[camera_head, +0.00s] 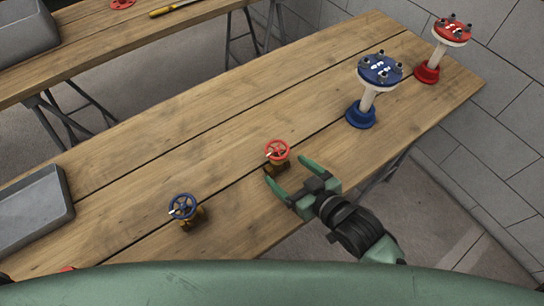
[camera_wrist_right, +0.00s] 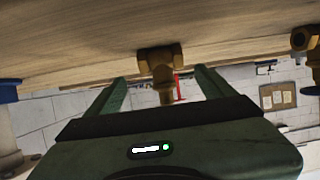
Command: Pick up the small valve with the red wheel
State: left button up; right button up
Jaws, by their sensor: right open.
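The small valve with the red wheel (camera_head: 277,152) stands on the near wooden table, its brass body low under the wheel. My right gripper (camera_head: 288,175) is open just in front of it, at the table's near edge, fingers pointing toward the valve. In the right wrist view the valve's brass body (camera_wrist_right: 162,70) shows between the two open fingers, and a bit of red shows behind it. I cannot tell whether the fingers touch it. My left gripper is not in view.
A small valve with a blue wheel (camera_head: 183,208) stands to the left on the wooden table (camera_head: 225,115). A blue flanged stand (camera_head: 380,69) and a red one (camera_head: 452,31) are at the far right end. A grey tray (camera_head: 35,212) lies at left. A second table (camera_head: 120,47) stands behind.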

aim_at(281, 168)
jog(key=x, duration=0.3)
jog(key=shift+s+a+f+p, duration=0.1)
jog(key=shift+s+f+p, duration=0.05)
jog(key=shift+p, duration=0.15)
jog(key=shift+x, duration=1.15)
jog(key=shift+a+f, duration=0.15)
jog(key=shift+f, duration=0.05)
jog(key=shift+c, duration=1.2)
jog(key=c, duration=1.5)
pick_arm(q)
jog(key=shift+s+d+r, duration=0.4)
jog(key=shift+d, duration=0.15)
pick_arm(e)
jog(key=shift+r, duration=0.1)
grip_shut()
jog(key=shift+r, duration=0.1)
